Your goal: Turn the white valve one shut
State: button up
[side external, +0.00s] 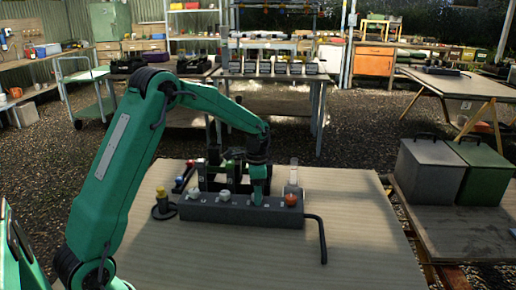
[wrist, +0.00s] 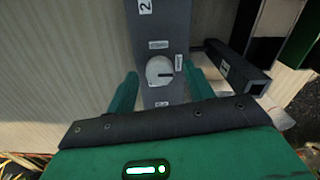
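A long grey valve block (side external: 240,212) lies on the table in the side view, with a row of knobs on top. My gripper (wrist: 163,82) is open, with one green finger on each side of the white knob and a gap to both. In the side view my gripper (side external: 258,190) is down at the block and hides this knob.
Other white knobs (side external: 225,196) stand left of my gripper and an orange knob (side external: 291,199) to its right. A dark bent pipe (side external: 322,240) leaves the block's right end. A dark rack (side external: 212,178) stands close behind. The table's front is clear.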

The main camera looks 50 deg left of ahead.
notch_tip(320, 180, up, 8)
jog(key=shift+f, duration=0.25)
jog(key=shift+r, duration=0.15)
dwell(0.5)
jog(key=shift+r, duration=0.1)
jog(key=shift+s+d+r, duration=0.15)
jog(key=s+d+r+n+t, duration=0.25)
jog(key=s+d+r, duration=0.25)
jog(key=s, duration=0.4)
jog(key=s+d+r+n+t, duration=0.25)
jog(key=s+d+r, duration=0.2)
jog(key=s, duration=0.55)
jog(key=s+d+f+n, duration=0.1)
jog(key=s+n, duration=0.1)
jog(key=s, duration=0.4)
jog(key=shift+s+d+f+t, duration=0.3)
jog(key=shift+s+d+f, duration=0.05)
jog(key=shift+s+d, duration=0.05)
